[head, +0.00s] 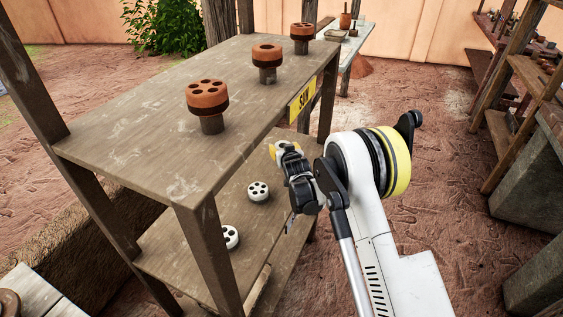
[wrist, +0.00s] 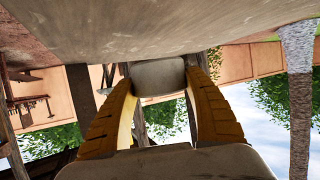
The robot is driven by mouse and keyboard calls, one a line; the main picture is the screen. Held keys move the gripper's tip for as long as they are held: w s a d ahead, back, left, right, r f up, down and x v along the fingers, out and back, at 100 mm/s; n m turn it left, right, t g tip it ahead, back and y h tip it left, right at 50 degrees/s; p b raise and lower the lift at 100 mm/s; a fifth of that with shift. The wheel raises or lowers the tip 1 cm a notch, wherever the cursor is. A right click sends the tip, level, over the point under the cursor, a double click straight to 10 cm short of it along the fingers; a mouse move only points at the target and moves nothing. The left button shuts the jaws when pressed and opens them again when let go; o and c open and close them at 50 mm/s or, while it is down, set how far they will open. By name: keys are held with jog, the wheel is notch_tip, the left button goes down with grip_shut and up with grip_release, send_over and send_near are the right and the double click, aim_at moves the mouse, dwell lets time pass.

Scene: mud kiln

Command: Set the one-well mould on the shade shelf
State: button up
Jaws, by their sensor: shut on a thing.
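In the wrist view, my gripper (wrist: 158,85) has its yellow fingers shut on a pale grey thing (wrist: 158,77), taken to be the one-well mould. Its well does not show. In the head view, my gripper (head: 274,152) is beside the right edge of the shelf unit, below the top board and above the lower board. The held thing is mostly hidden by the gripper there. The lower board, which looks like the shade shelf (head: 190,252), lies under the top board. Two white moulds with several wells, one farther back (head: 258,191) and one nearer (head: 230,237), stand on it.
The top board (head: 130,130) has a yellow sign (head: 302,100) on its edge, partly hidden. Three terracotta moulds (head: 207,98) stand on it on dark stems. A front post (head: 210,258) borders the lower board. Bare space shows on the lower board around the white moulds.

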jog(key=shift+a+f, duration=0.15)
jog(key=shift+f, duration=0.05)
notch_tip(320, 180, down, 4)
jog(key=shift+w+f+b, duration=0.1)
jog(key=shift+b, duration=1.05)
jog(key=shift+r, duration=0.25)
jog(key=o, duration=1.1)
jog(key=shift+f, duration=0.15)
jog(key=shift+c, duration=0.2)
